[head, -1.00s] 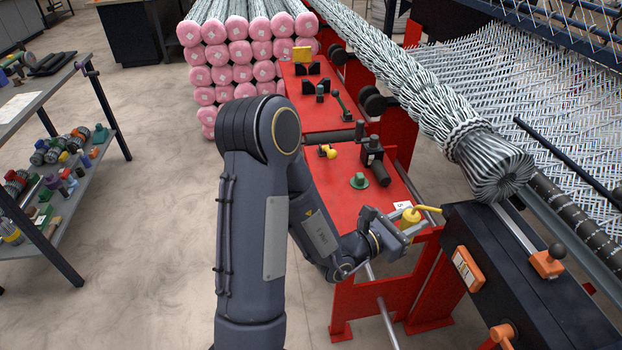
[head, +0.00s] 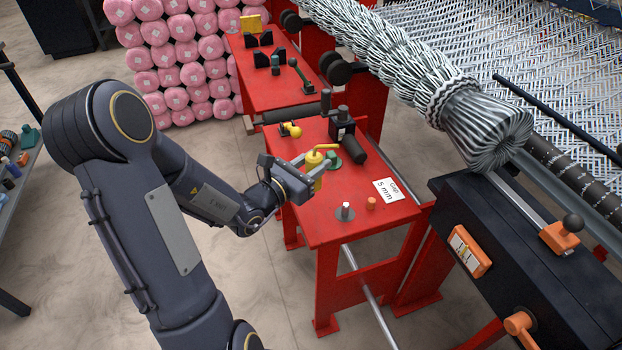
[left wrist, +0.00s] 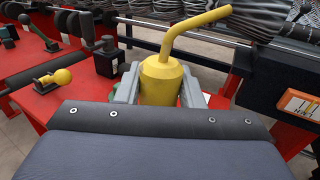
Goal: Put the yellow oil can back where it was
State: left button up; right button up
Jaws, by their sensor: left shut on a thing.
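The yellow oil can (head: 315,163) is held upright by my left gripper (head: 308,168), which is shut on it. In the head view the can is over or beside the left edge of the red table (head: 325,222); I cannot tell its height above the top. In the left wrist view the can (left wrist: 161,82) stands between the two grey fingers, its bent spout pointing up and to the right. My right gripper is not in view.
On the red table are a green knob (head: 333,159), a black clamp (head: 342,128), a yellow-balled lever (head: 293,130), a white card reading "GAP 5 mm" (head: 388,189), a silver peg (head: 345,211) and an orange peg (head: 371,203). A black machine housing (head: 500,260) stands at the right.

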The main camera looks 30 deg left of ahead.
pick_arm(q)
jog(key=w+a+f, duration=0.1)
jog(key=f, duration=0.2)
jog(key=w+a+f, duration=0.1)
jog(key=f, duration=0.2)
jog(key=w+f+b, duration=0.1)
jog(key=f, duration=0.1)
jog(key=shift+w+a+f, duration=0.35)
jog(key=shift+a+f, duration=0.05)
jog(key=shift+f+b, duration=0.2)
jog(key=shift+b, duration=0.1)
jog(key=o, duration=1.1)
jog(key=shift+r, duration=0.1)
jog(key=shift+c, duration=0.2)
